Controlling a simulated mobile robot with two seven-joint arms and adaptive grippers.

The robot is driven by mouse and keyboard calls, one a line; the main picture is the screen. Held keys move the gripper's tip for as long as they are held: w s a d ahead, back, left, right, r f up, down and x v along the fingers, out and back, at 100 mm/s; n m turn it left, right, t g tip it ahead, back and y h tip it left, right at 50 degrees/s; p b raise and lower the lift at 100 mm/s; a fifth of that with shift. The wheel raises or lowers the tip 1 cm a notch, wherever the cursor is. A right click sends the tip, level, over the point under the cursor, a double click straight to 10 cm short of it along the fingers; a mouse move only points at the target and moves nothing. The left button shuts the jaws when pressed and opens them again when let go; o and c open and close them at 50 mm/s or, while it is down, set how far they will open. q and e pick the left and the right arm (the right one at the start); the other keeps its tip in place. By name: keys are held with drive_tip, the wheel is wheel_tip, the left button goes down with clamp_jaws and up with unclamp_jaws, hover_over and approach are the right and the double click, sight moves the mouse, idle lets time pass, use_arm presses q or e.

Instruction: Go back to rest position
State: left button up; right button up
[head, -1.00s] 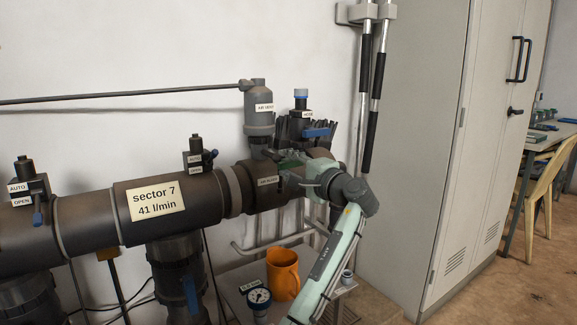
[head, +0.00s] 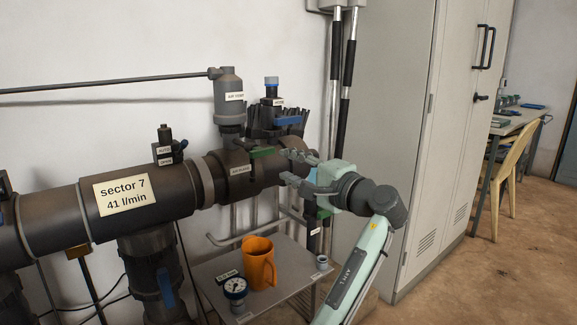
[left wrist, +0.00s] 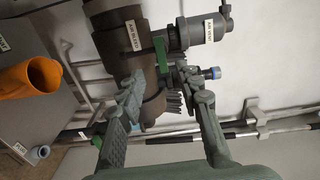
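My left gripper (head: 286,166) is open and empty, just right of the large dark pipe's end. The two fingers point left toward the pipe. In the left wrist view the spread fingers (left wrist: 166,80) have a gap between them, with the green handle (left wrist: 160,52) beyond. The same green handle (head: 262,152) lies along the top of a labelled fitting (head: 240,172) near the pipe's end. The fingers look apart from the handle. My right gripper is in neither view.
A grey air vent (head: 229,105) stands above the pipe. A tall cabinet (head: 395,120) stands behind the arm. Brown floor (head: 470,280) is open at right.

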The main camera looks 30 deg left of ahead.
use_arm(q)
drive_tip(key=s+a+f+h, duration=0.1)
drive_tip(key=s+f+h, duration=0.2)
drive_tip(key=f, duration=0.7)
drive_tip(key=s+f+h+p, duration=0.1)
drive_tip(key=s+f+h, duration=0.1)
drive_tip(key=f, duration=0.9)
drive_tip(key=s+a+f+h, duration=0.1)
drive_tip(key=s+f+h, duration=0.2)
drive_tip(key=f, duration=0.7)
drive_tip(key=s+d+f+n+g+h, duration=0.1)
drive_tip(key=s+d+f+g+h, duration=0.1)
drive_tip(key=s+f, duration=0.7)
drive_tip(key=s+d+f+n+g+h+p, duration=0.1)
drive_tip(key=s+d+f+h, duration=0.3)
drive_tip(key=s+f, duration=0.4)
drive_tip(key=s+h, duration=0.1)
drive_tip(key=s, duration=0.5)
drive_tip(key=shift+s+f+n+g, duration=0.35)
drive_tip(key=shift+f+n+g, duration=0.05)
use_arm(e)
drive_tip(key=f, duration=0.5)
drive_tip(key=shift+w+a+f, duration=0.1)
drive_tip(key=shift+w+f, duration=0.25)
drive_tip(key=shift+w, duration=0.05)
use_arm(q)
drive_tip(key=shift+d, duration=0.1)
